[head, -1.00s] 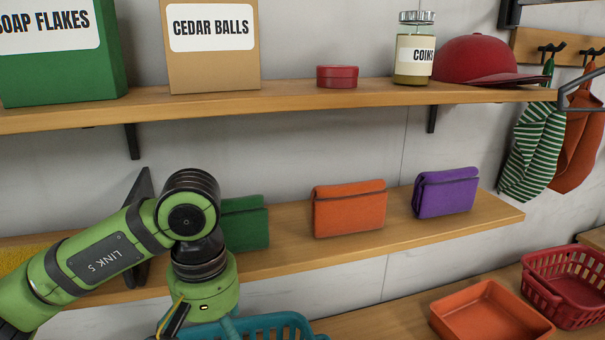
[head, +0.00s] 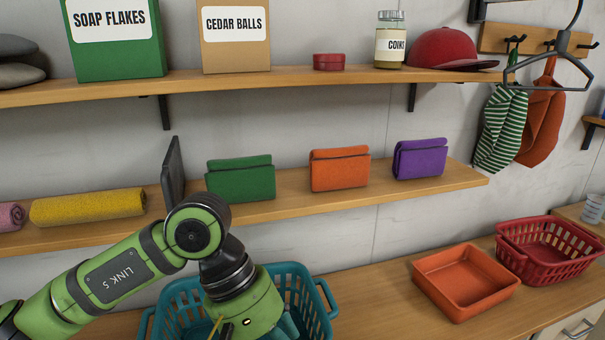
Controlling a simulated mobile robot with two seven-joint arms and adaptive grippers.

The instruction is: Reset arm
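My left arm comes in from the lower left in the head view, with its wrist in front of a teal basket (head: 318,290) on the counter. My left gripper (head: 222,330) is only partly in view at the bottom edge. Its fingertips are cut off or hidden, so I cannot see whether it is open or holds anything. The wrist hides much of the basket's inside. My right gripper is not in view.
An orange tray (head: 465,282) and a red basket (head: 550,250) stand on the counter at right. The lower shelf (head: 290,204) holds rolled towels, a dark divider (head: 173,172) and folded green, orange and purple cloths. A hanger (head: 560,60) hangs upper right.

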